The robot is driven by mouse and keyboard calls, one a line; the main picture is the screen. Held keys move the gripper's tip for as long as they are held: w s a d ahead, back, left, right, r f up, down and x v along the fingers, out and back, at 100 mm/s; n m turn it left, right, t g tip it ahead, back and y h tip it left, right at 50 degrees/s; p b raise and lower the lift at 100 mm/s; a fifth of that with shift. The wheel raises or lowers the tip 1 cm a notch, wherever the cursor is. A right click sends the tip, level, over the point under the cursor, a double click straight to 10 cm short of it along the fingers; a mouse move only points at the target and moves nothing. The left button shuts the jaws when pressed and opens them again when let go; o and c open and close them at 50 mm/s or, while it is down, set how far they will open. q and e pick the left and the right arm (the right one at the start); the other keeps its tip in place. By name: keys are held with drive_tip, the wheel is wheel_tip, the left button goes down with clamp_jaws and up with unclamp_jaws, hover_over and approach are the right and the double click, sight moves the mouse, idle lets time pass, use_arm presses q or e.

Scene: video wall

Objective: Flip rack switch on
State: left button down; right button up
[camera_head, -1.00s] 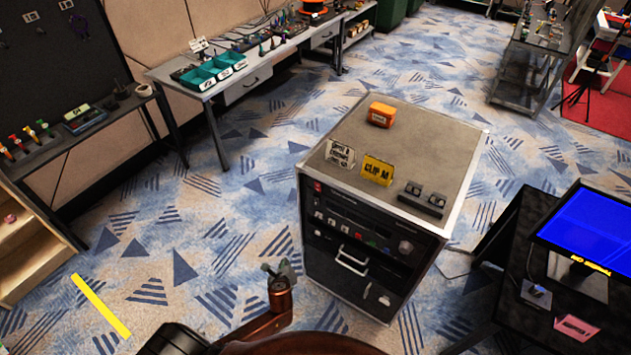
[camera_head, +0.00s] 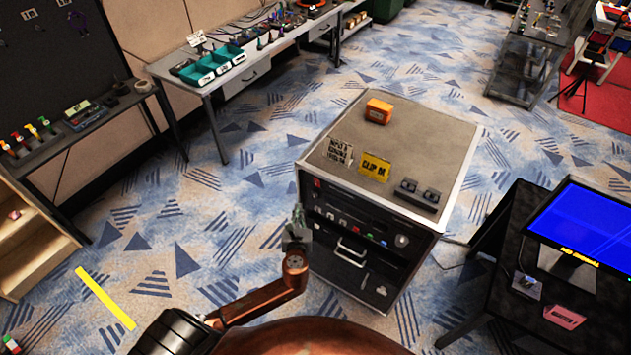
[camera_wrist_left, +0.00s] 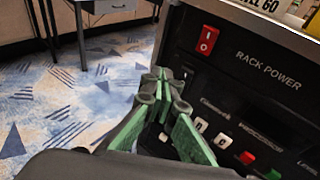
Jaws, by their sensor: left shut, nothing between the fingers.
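The rack (camera_head: 375,195) is a dark cabinet with a grey top and light metal edges, standing on the carpet. Its red rack switch (camera_head: 317,184) is at the upper left of the front panel. In the left wrist view the red rocker switch (camera_wrist_left: 208,40) sits left of the words RACK POWER; I cannot tell which way it is set. My left gripper (camera_head: 298,212) is shut and empty in front of the rack's left front edge, below the switch. In the left wrist view its green-padded fingertips (camera_wrist_left: 160,75) are lower left of the switch, apart from it. My right gripper is not in view.
An orange box (camera_head: 378,111), a yellow sign (camera_head: 375,167) and a small black device (camera_head: 419,194) are on the rack top. A dark desk with a blue monitor (camera_head: 595,228) stands at the right.

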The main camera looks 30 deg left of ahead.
sight(317, 182)
use_arm(q)
drive_tip(key=w+r, duration=0.2)
drive_tip(key=w, duration=0.6)
drive_tip(key=shift+w+d+r, duration=0.2)
drive_tip(key=shift+d+r, duration=0.1)
drive_tip(key=shift+r, duration=0.05)
idle(1.1)
drive_tip(key=shift+w+r, duration=0.1)
drive_tip(key=shift+r, duration=0.05)
drive_tip(key=shift+w, duration=0.3)
drive_tip(key=shift+d, duration=0.1)
idle(0.4)
